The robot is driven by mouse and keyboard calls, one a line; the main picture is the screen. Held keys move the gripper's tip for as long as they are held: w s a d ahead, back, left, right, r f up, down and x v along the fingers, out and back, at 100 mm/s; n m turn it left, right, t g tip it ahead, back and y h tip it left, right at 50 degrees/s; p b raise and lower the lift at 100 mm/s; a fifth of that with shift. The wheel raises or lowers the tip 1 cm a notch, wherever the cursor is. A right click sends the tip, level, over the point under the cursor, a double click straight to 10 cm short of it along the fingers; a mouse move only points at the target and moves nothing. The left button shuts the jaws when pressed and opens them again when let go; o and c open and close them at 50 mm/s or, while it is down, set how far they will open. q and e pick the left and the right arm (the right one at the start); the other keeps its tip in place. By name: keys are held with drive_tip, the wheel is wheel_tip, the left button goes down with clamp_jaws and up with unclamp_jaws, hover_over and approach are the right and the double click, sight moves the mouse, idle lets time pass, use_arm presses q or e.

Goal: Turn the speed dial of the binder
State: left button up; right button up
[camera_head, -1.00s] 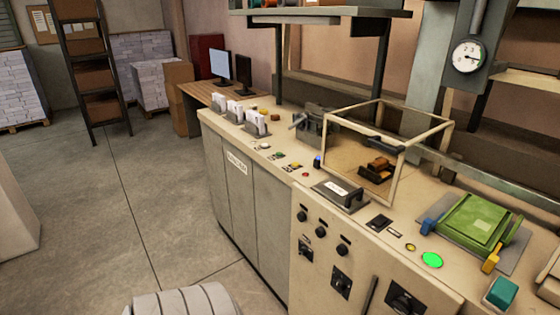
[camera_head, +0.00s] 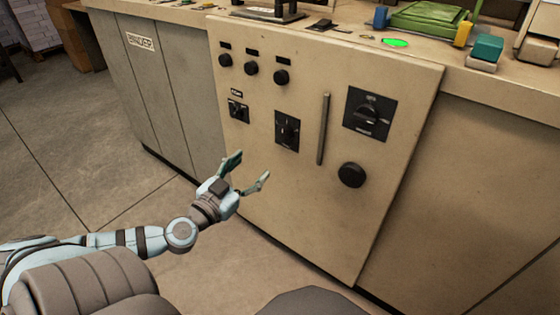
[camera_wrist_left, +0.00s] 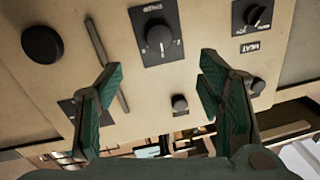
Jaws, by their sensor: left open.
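The binder's cream front panel (camera_head: 250,180) carries several black dials. The middle dial (camera_head: 287,131) sits on a black plate left of a vertical bar. In the left wrist view this dial (camera_wrist_left: 158,38) appears upside down, with a label that seems to read SPEED. My left gripper (camera_head: 250,170) is open and empty, in front of the panel, below and left of the dial. In the wrist view its two green-padded fingers (camera_wrist_left: 161,70) stand either side of the dial's line, apart from it. My right gripper is not in view.
A vertical bar (camera_head: 323,130), a large dial (camera_head: 367,115) and a round black knob (camera_head: 351,175) lie right of the middle dial. A smaller HEAT dial (camera_head: 238,110) and several knobs (camera_head: 251,69) lie left and above. Floor (camera_head: 60,130) is open at left.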

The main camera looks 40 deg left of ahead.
use_arm(q)
drive_tip(key=b, duration=0.2)
approach(283, 135)
drive_tip(key=w, duration=0.4)
drive_tip(key=w+a+p, duration=0.1)
drive_tip(key=w, duration=0.2)
drive_tip(key=shift+w, duration=0.6)
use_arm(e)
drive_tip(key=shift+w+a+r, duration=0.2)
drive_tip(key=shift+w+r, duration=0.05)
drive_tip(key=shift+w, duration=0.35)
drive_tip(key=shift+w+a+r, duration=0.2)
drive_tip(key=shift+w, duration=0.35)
use_arm(q)
drive_tip(key=shift+f, duration=0.1)
drive_tip(key=c, duration=1.1)
drive_tip(key=shift+c, duration=0.2)
